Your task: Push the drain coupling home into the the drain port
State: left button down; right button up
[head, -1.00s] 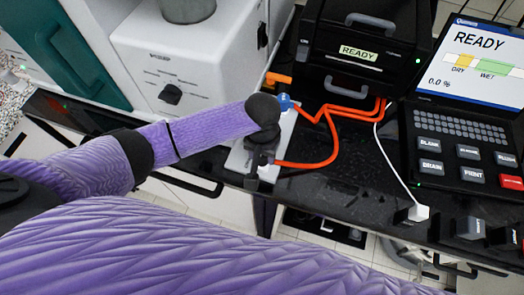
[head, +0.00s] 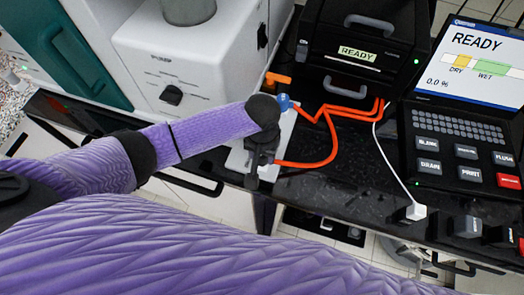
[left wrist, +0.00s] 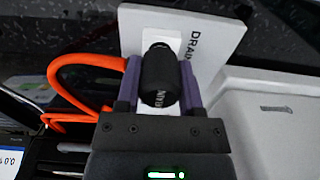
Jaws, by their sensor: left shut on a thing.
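The drain coupling (left wrist: 160,75) is a thick black cylinder with white lettering, seen in the left wrist view. My left gripper (left wrist: 160,88) is shut on it, with a purple finger on either side. The coupling stands against a white plate (left wrist: 212,28) marked with black letters starting "DRA". The drain port is hidden behind the coupling, so I cannot tell how deep it sits. An orange hose (left wrist: 72,62) loops off to the left. In the head view my left gripper (head: 260,160) is over the white plate (head: 285,138) and hides the coupling. My right gripper is not in view.
A blue fitting (head: 284,102) and an orange handle (head: 278,79) are close beyond my wrist. A white machine (head: 195,55) stands left, a black "READY" unit (head: 360,52) behind. A control panel (head: 465,150) is right. The black counter (head: 350,180) between is mostly clear.

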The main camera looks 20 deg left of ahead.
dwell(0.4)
pick_arm(q)
jog(key=shift+p, duration=0.4)
jog(key=shift+f+b, duration=0.3)
jog(key=shift+f, duration=0.2)
jog(key=shift+c, duration=0.7)
grip_release()
jog(key=shift+r, duration=0.1)
notch_tip(320, 180, up, 10)
jog(key=p, duration=0.3)
